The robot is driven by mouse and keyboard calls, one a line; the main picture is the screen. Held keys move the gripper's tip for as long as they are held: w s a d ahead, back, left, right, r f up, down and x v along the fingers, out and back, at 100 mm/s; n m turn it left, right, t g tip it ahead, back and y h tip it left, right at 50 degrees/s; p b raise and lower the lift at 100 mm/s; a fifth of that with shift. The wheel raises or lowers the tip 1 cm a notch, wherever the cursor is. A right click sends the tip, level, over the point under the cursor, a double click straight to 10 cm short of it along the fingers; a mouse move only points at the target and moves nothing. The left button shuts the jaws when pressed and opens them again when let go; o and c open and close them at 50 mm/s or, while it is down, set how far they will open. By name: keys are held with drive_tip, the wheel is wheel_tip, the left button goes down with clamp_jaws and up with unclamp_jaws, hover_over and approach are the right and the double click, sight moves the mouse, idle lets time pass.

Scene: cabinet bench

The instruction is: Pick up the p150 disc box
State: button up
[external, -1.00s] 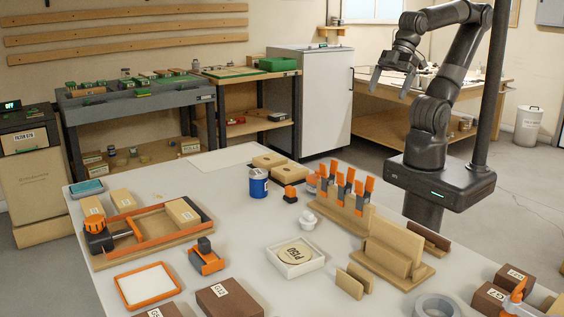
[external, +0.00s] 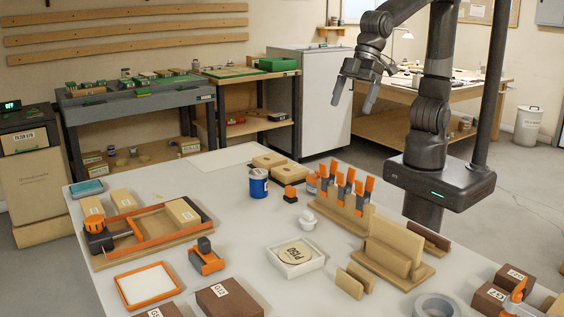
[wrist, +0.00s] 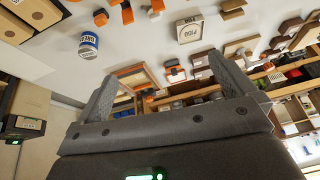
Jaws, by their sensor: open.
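The p150 disc box is a small open white box (external: 275,263) holding a round tan disc labelled P150 (external: 294,252). It sits flat on the white table, right of centre, and it also shows at the top of the wrist view (wrist: 189,40). My gripper (external: 352,98) is open and empty. It is high above the far right side of the table, well up and back from the box. In the wrist view its two fingers (wrist: 160,85) stand apart with nothing between them.
A wooden rack with orange-handled tools (external: 345,212) and a wooden stand with upright boards (external: 395,245) are right of the box. A small white knob-like item (external: 308,219) is just behind it. Brown boxes (external: 230,299) and an orange tool (external: 206,258) are to its left.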

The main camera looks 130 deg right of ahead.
drive_tip(key=w+a+f, duration=0.3)
drive_tip(key=w+f, duration=0.1)
drive_tip(key=w, duration=0.3)
drive_tip(key=w+a+f, duration=0.2)
drive_tip(key=w+f, duration=0.2)
drive_tip(key=w, duration=0.2)
approach(295, 254)
drive_tip(key=w+f, duration=0.2)
drive_tip(key=shift+w+a+f+g+h, duration=0.2)
drive_tip(key=shift+a+f+g+h, duration=0.1)
drive_tip(key=shift+a+h, duration=0.1)
drive_tip(key=x, duration=0.4)
drive_tip(key=shift+s+d+f, duration=0.1)
drive_tip(key=shift+s+f, duration=0.2)
drive_tip(key=shift+s, duration=0.05)
drive_tip(key=shift+w+f, duration=0.2)
drive_tip(key=shift+f, duration=0.3)
drive_tip(key=c, duration=0.8)
drive_tip(key=shift+c, duration=0.2)
drive_tip(key=shift+r, duration=0.2)
